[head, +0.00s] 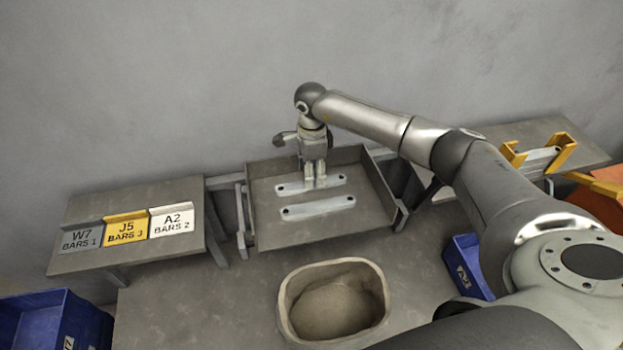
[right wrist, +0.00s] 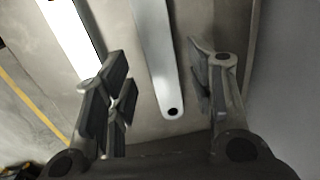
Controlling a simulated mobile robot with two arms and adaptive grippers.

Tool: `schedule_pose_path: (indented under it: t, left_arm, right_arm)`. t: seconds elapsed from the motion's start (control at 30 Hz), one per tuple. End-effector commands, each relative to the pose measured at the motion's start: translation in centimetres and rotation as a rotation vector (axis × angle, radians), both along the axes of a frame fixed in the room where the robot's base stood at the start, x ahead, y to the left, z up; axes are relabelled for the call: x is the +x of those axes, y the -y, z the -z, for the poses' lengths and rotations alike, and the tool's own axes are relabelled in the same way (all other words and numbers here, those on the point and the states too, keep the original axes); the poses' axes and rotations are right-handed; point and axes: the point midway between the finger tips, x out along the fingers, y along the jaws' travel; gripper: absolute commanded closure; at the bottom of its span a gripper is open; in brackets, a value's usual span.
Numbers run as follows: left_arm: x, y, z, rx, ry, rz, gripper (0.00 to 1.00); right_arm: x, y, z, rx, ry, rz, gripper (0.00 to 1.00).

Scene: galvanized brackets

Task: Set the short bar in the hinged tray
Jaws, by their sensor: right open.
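The hinged tray (head: 375,190) stands open against the wall side, with raised walls at its back and right. Two grey metal bars lie flat in it, a far bar (head: 290,189) and a near bar (head: 318,207), roughly parallel and similar in length. My right gripper (head: 316,184) points down at the far bar. In the right wrist view its fingers (right wrist: 160,72) are open, one on either side of a bar (right wrist: 155,55) with a hole in its end. A second, brighter bar (right wrist: 68,35) lies to the left there. My left gripper is not in view.
A side table (head: 90,205) at left carries labels W7 (head: 81,238), J5 (head: 126,229) and A2 (head: 172,220). A tan bin (head: 383,308) stands in front of the tray. Blue bins (head: 50,325) (head: 465,262) are low on both sides. Yellow brackets (head: 565,150) hold another bar (head: 537,158) at right.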

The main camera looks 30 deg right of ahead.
Motion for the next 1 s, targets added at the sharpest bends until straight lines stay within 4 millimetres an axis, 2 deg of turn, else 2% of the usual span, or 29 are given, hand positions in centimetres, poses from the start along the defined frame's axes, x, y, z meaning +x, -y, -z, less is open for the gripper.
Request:
schedule_pose_path:
  t: [0.2,0.43,0.6,1.0]
  left_arm:
    - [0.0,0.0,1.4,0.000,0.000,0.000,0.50]
    - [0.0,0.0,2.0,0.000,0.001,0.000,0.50]
    - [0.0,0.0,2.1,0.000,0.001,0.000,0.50]
    - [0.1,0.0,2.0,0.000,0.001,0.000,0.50]
  right_arm:
    - [0.1,0.1,-4.7,-0.001,0.006,-0.001,0.50]
    - [0.1,0.0,-8.1,0.000,0.002,0.000,0.50]
    - [0.0,0.0,-8.9,0.000,0.000,-0.001,0.50]
    - [0.0,0.0,-8.9,0.000,0.000,0.000,0.50]
